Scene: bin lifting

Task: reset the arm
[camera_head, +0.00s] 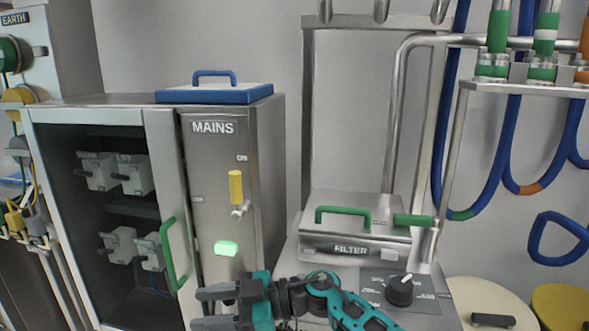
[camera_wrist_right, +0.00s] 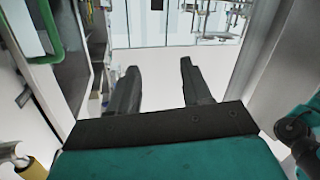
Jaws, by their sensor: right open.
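My right gripper (camera_head: 198,308) is in the lower middle of the head view, in front of the lower part of the MAINS cabinet (camera_head: 262,170). Its two dark fingers point left and stand apart with nothing between them. In the right wrist view the fingers (camera_wrist_right: 158,72) are also spread and empty. My teal right arm (camera_head: 340,308) runs from the gripper to the lower right, in front of the FILTER unit (camera_head: 318,246). My left gripper does not show.
A black knob (camera_head: 400,290) sits right of my arm. Blue hoses (camera_head: 502,165) hang at the right.

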